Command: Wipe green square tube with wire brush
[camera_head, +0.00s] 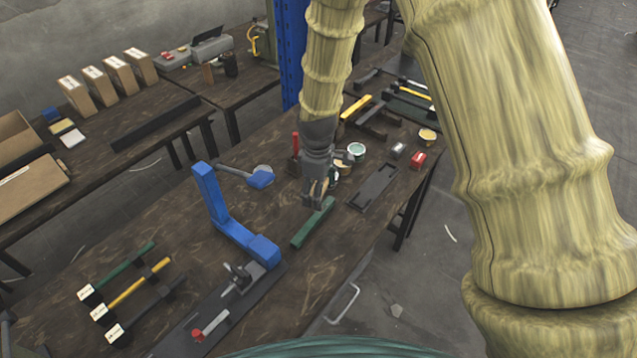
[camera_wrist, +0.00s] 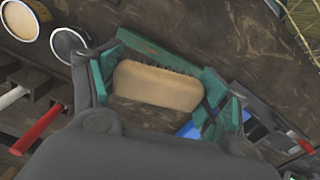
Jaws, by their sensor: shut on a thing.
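The green square tube (camera_head: 313,222) lies on the dark wooden workbench (camera_head: 165,215). My gripper (camera_head: 318,188) points down over its far end. In the wrist view, my gripper (camera_wrist: 165,95) is shut on the wire brush, whose tan wooden back (camera_wrist: 158,86) faces the camera. Dark bristles show along the brush's upper edge. Green surfaces show around the brush in the wrist view; part of the tube seems hidden behind it. I cannot tell whether the bristles touch the tube.
A blue press frame (camera_head: 225,220) stands left of the tube. A dark flat tray (camera_head: 374,187) lies to the right. Green, yellow and black bars lie on labelled supports at front left.

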